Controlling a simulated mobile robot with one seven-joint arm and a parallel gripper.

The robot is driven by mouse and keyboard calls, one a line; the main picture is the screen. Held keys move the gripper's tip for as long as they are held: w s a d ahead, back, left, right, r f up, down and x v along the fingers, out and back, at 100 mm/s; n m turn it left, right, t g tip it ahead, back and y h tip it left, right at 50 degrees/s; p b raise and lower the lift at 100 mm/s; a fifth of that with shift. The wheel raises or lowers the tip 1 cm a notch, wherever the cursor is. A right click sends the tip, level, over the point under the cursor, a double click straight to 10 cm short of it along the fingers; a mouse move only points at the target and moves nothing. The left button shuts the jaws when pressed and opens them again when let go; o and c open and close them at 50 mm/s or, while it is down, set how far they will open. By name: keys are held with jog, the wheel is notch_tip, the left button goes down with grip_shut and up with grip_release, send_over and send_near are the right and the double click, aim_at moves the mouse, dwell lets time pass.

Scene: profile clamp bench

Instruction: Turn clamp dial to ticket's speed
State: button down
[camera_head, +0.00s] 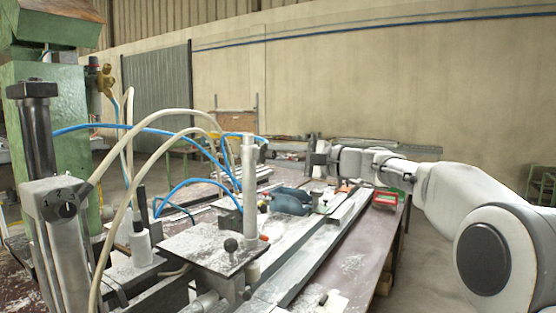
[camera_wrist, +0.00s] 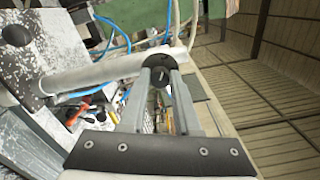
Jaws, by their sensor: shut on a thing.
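My gripper (camera_wrist: 160,82) is shut on a dark round knob (camera_wrist: 155,61), which sits against the upper part of a pale upright post (camera_wrist: 100,73). In the head view my gripper (camera_head: 272,153) reaches the post (camera_head: 249,190) from the right, near its top. The knob's face is mostly hidden between the fingers, and I cannot read a setting on it. A separate black dial (camera_head: 67,210) with small numbers around it is on a grey metal block at the left front, well apart from my gripper. I cannot make out a ticket or its speed.
A metal plate (camera_head: 200,246) with a black ball handle (camera_head: 231,244) lies at the post's foot. Pale and blue hoses (camera_head: 170,130) arch left of the post. A blue tool (camera_head: 290,201) and a red-green box (camera_head: 386,199) are on the bench. The right floor is open.

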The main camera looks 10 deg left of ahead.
jog(key=c, duration=0.6)
grip_release()
jog(key=b+v, duration=0.1)
jog(key=v, duration=1.6)
jog(key=shift+s+d, duration=0.15)
jog(key=shift+d, duration=0.05)
jog(key=shift+a+f, duration=0.1)
